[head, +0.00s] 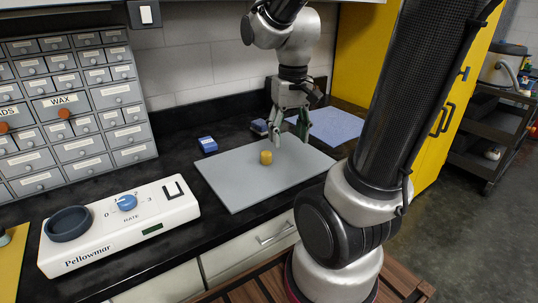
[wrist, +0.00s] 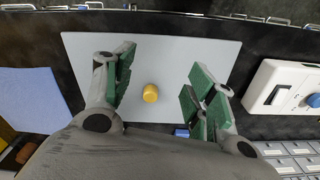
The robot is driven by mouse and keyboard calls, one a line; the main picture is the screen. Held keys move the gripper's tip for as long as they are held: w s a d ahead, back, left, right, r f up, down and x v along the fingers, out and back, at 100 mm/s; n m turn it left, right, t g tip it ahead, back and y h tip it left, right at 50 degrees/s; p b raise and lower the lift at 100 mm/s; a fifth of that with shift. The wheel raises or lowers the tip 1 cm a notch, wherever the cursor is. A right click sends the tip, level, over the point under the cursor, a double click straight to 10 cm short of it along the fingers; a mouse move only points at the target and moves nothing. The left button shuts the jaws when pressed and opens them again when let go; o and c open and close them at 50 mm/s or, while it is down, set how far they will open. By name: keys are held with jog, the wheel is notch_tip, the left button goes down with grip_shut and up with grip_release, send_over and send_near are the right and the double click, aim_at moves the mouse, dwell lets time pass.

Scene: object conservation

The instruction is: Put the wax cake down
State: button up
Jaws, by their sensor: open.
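The wax cake (head: 266,157) is a small yellow cylinder standing upright on the grey board (head: 240,185). In the wrist view the wax cake (wrist: 151,93) lies on the board (wrist: 150,55), between the two fingers in the picture. My gripper (head: 292,128) is open and empty, above the back part of the board and to the right of the wax cake in the head view. In the wrist view the green-padded fingers of my gripper (wrist: 160,85) are spread wide, with nothing between the pads.
A white Pellowmar device (head: 120,225) with a blue dial stands left of the board. Behind it is a drawer cabinet (head: 70,110) with a WAX label. A small blue box (head: 207,145) lies behind the board, and a blue mat (head: 335,127) at right. Much of the board is bare.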

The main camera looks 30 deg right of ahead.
jog(key=w+d+f+m+g, duration=0.1)
jog(key=w+d+f+m, duration=0.1)
jog(key=w+f+m, duration=0.4)
jog(key=m, duration=0.4)
send_over(266, 152)
jog(key=shift+s+d+r+t, duration=0.3)
jog(key=shift+s+r+t, duration=0.05)
jog(key=shift+s+t, duration=0.1)
jog(key=shift+w+f+m, duration=0.1)
jog(key=shift+w+m, duration=0.05)
jog(key=shift+m, duration=0.85)
jog(key=f, duration=0.7)
jog(key=shift+w+a+f, duration=0.15)
jog(key=shift+a+f, duration=0.15)
jog(key=shift+a, duration=0.1)
jog(key=c, duration=1)
jog(key=shift+c, duration=0.2)
